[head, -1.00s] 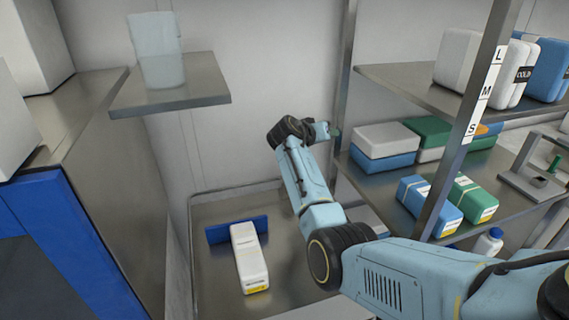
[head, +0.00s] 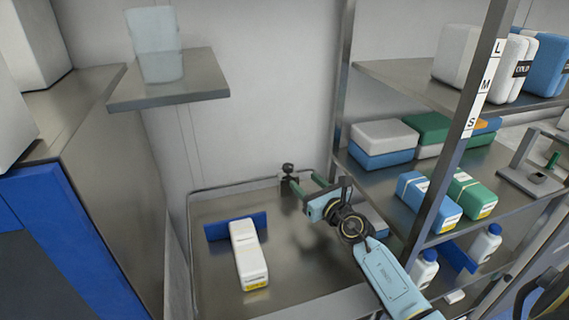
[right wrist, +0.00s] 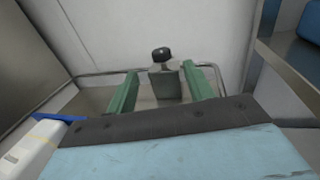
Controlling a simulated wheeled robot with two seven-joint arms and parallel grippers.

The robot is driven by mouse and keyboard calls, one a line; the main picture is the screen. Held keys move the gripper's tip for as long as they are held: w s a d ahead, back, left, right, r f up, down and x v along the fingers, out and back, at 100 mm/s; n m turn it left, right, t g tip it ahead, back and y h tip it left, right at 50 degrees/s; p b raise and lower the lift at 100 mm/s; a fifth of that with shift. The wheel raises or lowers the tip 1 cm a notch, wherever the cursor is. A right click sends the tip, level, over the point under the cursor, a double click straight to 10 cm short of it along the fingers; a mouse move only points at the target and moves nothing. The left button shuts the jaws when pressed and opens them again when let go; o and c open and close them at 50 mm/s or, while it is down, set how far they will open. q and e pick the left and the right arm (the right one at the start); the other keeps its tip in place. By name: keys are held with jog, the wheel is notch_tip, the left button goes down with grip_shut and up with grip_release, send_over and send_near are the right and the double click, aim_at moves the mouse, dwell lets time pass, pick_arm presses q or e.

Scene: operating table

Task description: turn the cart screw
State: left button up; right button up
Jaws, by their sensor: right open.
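The cart screw (head: 288,168) has a black knob and stands upright on a small bracket at the back rim of the metal cart (head: 300,275). In the right wrist view the screw (right wrist: 160,54) is centred, with its bracket below it. My right gripper (head: 305,181) is open and empty, in front of and to the right of the screw in the head view. Its two green fingers point toward the screw. In the right wrist view the fingers (right wrist: 162,72) appear on either side of the bracket, but I cannot tell how far away it is.
A white bottle-like pack (head: 249,258) lies on the cart against a blue divider (head: 236,227). To the right, a shelf upright (head: 455,150) and shelves with blue, green and white packs (head: 428,195) stand close to my right arm. A small metal shelf (head: 170,85) juts out at upper left.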

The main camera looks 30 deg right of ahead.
aim_at(291, 169)
jog(key=w+b, duration=0.3)
jog(key=w, duration=0.6)
jog(key=shift+w+d, duration=0.1)
jog(key=shift+w, duration=0.1)
jog(key=shift+w+b, duration=0.45)
jog(key=shift+w, duration=0.75)
pick_arm(q)
jog(key=a+f, duration=0.1)
jog(key=f, duration=0.1)
jog(key=a+f, duration=0.2)
jog(key=shift+s+a, duration=0.1)
jog(key=shift+s, duration=0.05)
pick_arm(e)
jog(key=shift+w, duration=0.2)
jog(key=shift+c, duration=0.4)
